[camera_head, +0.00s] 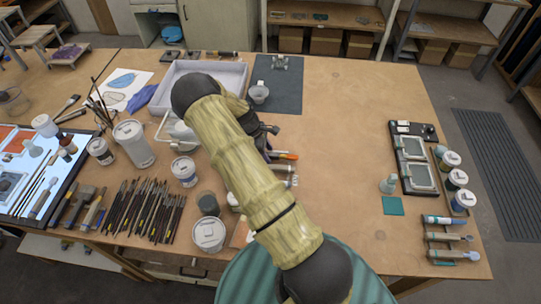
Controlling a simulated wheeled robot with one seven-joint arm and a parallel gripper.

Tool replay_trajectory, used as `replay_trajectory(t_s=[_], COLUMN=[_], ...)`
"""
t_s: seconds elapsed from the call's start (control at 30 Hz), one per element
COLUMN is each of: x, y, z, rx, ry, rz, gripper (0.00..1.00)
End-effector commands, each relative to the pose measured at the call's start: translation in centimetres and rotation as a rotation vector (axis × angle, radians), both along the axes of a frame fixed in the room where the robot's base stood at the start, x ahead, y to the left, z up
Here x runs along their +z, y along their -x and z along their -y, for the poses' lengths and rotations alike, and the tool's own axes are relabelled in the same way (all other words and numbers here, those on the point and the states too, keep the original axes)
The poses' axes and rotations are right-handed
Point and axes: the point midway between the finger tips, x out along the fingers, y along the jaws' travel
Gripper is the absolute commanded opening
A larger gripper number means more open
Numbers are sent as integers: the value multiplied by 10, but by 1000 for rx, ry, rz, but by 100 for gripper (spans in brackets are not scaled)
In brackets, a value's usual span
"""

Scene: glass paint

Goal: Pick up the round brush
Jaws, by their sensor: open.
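Several slim brushes (145,210) lie side by side at the front left of the table; I cannot tell which is the round brush. Wider flat brushes (84,207) lie left of them, and more brushes stand upright in a holder (100,112) farther back. My gripper (270,130) is mostly hidden behind my arm, over the middle of the table. Its dark end shows just above and behind an orange-handled tool (284,155). It is open, and I see nothing held.
A white tray (205,67) and a dark mat (290,95) with a small cup (259,94) lie at the back. White jars (208,235) stand near my arm. A lit panel (30,165) is at left, a black frame rack (414,160) at right. The right-middle table is clear.

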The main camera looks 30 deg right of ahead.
Motion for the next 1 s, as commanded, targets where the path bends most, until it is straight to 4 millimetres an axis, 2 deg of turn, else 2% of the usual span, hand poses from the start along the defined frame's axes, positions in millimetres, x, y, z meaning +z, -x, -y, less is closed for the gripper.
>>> replay_trajectory(t_s=[0.83, 0.87, 1.0], x=[-5, -5, -5], y=[0, 0, 0], z=[0, 0, 0], rx=[0, 0, 0], ry=[0, 0, 0], rz=[0, 0, 0], gripper=[45, 44, 16])
